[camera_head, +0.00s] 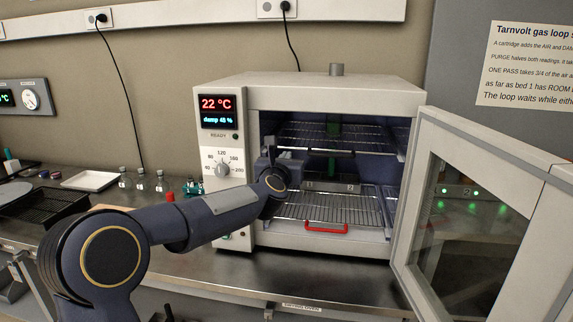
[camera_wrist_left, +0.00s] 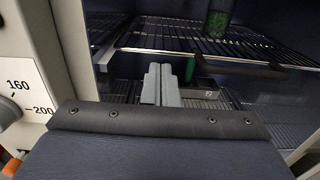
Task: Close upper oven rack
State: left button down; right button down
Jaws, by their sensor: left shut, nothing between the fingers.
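The oven (camera_head: 340,92) stands open on the bench. Its upper rack (camera_head: 325,133) is a wire shelf inside; in the wrist view the upper rack (camera_wrist_left: 180,42) has a dark handle (camera_wrist_left: 240,68) at its front edge. A green container (camera_head: 334,133) stands on it, also visible in the wrist view (camera_wrist_left: 218,22). My left gripper (camera_head: 271,148) is shut and empty at the left side of the oven opening. In the wrist view its fingers (camera_wrist_left: 160,84) lie left of the dark handle, just below the rack's front edge. I cannot tell whether they touch the rack.
The lower rack (camera_head: 330,207) has a red handle (camera_head: 326,227) and a grey block marked 2 (camera_head: 348,187) at its back. The oven door (camera_head: 480,215) swings wide open to the right. The control panel (camera_head: 222,165) borders the opening on the left. Small bottles (camera_head: 141,180) stand on the bench.

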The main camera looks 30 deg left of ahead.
pick_arm(q)
jog(key=b+v, duration=0.1)
jog(key=v, duration=0.8)
jog(key=shift+s+d+b, duration=0.2)
jog(key=shift+s+b, duration=0.05)
jog(key=shift+b, duration=0.05)
